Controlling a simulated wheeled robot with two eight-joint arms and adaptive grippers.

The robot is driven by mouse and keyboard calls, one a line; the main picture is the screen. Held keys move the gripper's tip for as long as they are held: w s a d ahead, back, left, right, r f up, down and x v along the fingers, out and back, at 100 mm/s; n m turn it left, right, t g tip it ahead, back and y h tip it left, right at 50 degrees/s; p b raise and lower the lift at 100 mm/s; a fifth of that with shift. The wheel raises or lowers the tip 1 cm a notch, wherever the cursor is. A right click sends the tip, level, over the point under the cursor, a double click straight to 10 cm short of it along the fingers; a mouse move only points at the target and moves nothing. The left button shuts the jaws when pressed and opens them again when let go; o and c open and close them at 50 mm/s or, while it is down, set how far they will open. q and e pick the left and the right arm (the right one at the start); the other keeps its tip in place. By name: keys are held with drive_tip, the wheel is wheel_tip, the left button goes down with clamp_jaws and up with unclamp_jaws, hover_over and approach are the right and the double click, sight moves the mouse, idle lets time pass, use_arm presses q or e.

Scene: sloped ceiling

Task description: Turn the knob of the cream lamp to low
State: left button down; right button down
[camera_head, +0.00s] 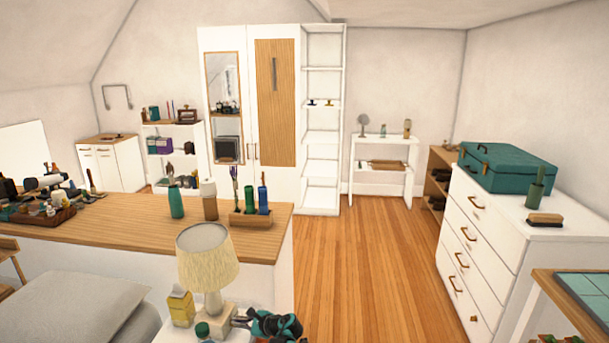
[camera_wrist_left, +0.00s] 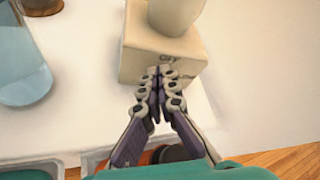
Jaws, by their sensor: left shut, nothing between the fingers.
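The cream lamp (camera_head: 207,258) stands upright on a white surface at the bottom middle of the head view, with a pleated shade and a block base. In the wrist view its cream base (camera_wrist_left: 150,62) has dark lettering on the face toward me, too blurred to read fully. My left gripper (camera_wrist_left: 158,76) is shut and empty, its fingertips right at that lettered face. I cannot tell whether they touch it. The knob is not clearly seen; the fingertips may hide it. In the head view my left gripper (camera_head: 240,322) is just right of the base. My right gripper is not seen.
A yellow carton (camera_head: 181,307) stands close left of the lamp, and a teal-capped bottle (camera_head: 202,331) in front. The wrist view shows a clear bluish vessel (camera_wrist_left: 22,65) at left. A wooden-topped counter (camera_head: 130,212) is behind. The wooden floor (camera_head: 345,270) at right is clear.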

use_arm(q)
drive_tip(key=shift+s+r, duration=0.1)
drive_tip(key=shift+s+d+r, duration=0.1)
drive_tip(key=shift+r, duration=0.1)
drive_tip(key=shift+s+d, duration=0.25)
drive_tip(key=shift+d, duration=0.7)
drive_tip(key=shift+s+d, duration=0.2)
drive_tip(key=shift+d, duration=0.7)
drive_tip(key=shift+s+d, duration=0.25)
drive_tip(key=shift+d, duration=0.7)
